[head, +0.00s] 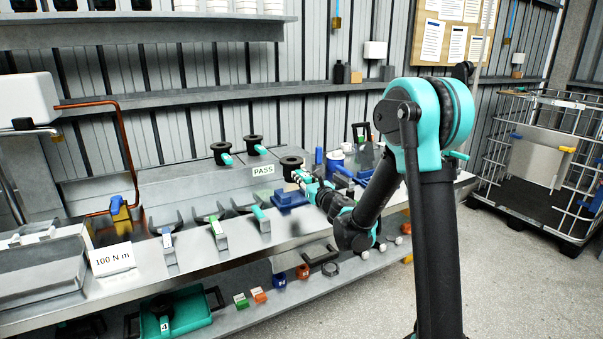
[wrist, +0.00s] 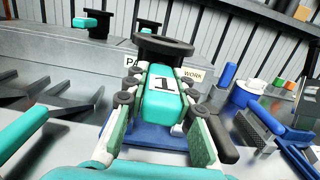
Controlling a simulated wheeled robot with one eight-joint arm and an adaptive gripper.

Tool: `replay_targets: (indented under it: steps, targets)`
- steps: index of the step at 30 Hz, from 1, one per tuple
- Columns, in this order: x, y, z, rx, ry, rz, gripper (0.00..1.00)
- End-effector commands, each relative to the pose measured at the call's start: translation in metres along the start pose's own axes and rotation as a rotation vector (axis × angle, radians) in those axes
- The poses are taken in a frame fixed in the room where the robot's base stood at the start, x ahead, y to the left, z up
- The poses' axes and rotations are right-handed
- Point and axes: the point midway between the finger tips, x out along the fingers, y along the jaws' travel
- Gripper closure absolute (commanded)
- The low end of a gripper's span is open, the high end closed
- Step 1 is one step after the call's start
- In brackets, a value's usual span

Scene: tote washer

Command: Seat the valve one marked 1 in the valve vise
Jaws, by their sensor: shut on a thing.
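Valve one is a teal body with a white label marked 1 and a black round flange on top. It shows in the wrist view (wrist: 162,102) and in the head view (head: 291,163). My gripper (wrist: 158,92) is shut on its teal body, one finger on each side; it also shows in the head view (head: 304,180). A blue block, which looks like the valve vise (head: 289,199), sits on the bench below the valve. Its blue base also shows in the wrist view (wrist: 150,138). The gripper hides whether the valve touches it.
Two other black-and-teal valves (head: 222,153) (head: 255,145) stand on a grey raised box behind, with a PASS sign (head: 263,170). Blue and white items (head: 336,158) stand to the right. A lower shelf holds small parts.

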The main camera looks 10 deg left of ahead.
Motion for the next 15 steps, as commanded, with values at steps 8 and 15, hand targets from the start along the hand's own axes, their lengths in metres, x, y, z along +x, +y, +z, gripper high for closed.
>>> replay_targets:
  steps: [8,15]
  targets:
    - [-0.0007,0.0,-0.0115,0.0,0.0,0.0,1.0]
    - [-0.0006,0.0,-0.0115,0.0,0.0,0.0,1.0]
